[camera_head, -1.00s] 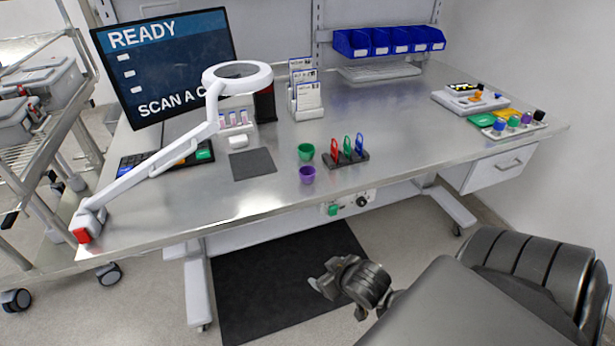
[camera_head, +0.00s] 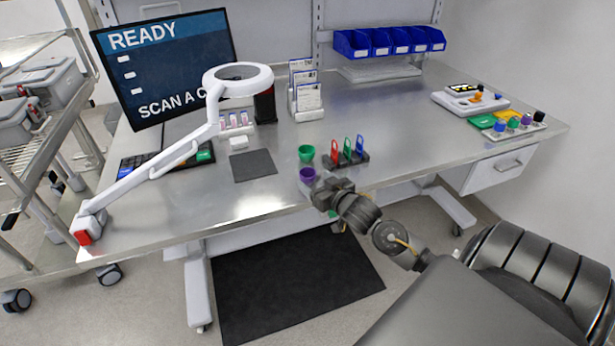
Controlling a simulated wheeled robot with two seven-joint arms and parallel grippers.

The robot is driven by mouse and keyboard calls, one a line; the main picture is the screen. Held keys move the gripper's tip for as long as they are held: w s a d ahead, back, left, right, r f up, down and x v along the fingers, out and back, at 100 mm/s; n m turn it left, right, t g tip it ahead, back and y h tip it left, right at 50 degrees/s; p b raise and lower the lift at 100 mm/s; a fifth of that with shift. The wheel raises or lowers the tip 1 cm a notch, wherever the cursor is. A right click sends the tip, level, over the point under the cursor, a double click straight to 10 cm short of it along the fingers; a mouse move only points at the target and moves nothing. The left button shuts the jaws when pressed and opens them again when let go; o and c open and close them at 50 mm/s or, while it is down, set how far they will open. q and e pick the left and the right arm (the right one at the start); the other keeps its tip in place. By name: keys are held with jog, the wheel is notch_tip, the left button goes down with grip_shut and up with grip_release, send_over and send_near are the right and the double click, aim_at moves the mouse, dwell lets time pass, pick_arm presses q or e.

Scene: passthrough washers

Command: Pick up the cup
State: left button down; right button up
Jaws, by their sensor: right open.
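A purple cup (camera_head: 307,174) stands near the front edge of the steel table (camera_head: 215,205). A green cup (camera_head: 306,152) stands just behind it. My right gripper (camera_head: 318,190) is at the table's front edge, close to the purple cup on its near right side. Its jaws are open with nothing seen between them. The gripper hides a little of the purple cup's lower right, and I cannot tell whether they touch. My left gripper is not in view.
A rack with red, green and blue tags (camera_head: 346,152) stands just right of the cups. A dark mat (camera_head: 254,165) lies to their left. A white magnifier lamp (camera_head: 180,150) reaches over the table's left. Blue bins (camera_head: 388,42) hang at the back. The right middle is clear.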

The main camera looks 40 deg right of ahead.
aim_at(312, 178)
jog(key=shift+p+x, duration=0.75)
jog(key=shift+x, duration=2.15)
jog(key=shift+f, duration=0.1)
jog(key=shift+s, duration=0.1)
jog(key=shift+c, duration=0.3)
jog(key=c, duration=1)
